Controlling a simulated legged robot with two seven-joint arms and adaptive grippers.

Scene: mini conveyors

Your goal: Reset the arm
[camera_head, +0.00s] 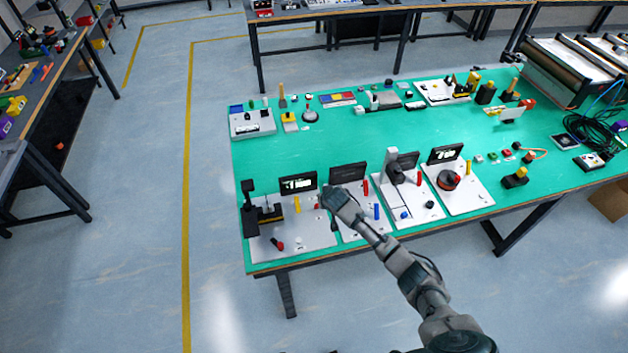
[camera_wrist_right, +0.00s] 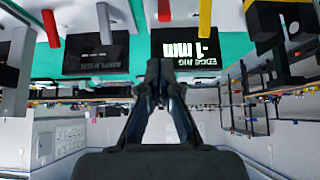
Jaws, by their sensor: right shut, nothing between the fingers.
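My right arm comes in from the lower right in the head view, and its gripper (camera_head: 338,200) is over the front edge area of the green table (camera_head: 310,145), above the white boards with small dark displays. In the right wrist view the gripper (camera_wrist_right: 160,75) has its fingers together, with nothing held between them. My left gripper is not in view.
Several white station boards (camera_head: 460,195) with displays and coloured pegs line the table's front. Small parts and a white board (camera_head: 252,124) stand along the back. A roller conveyor (camera_head: 565,70) and cables (camera_head: 595,130) occupy the right end. The table's middle is clear.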

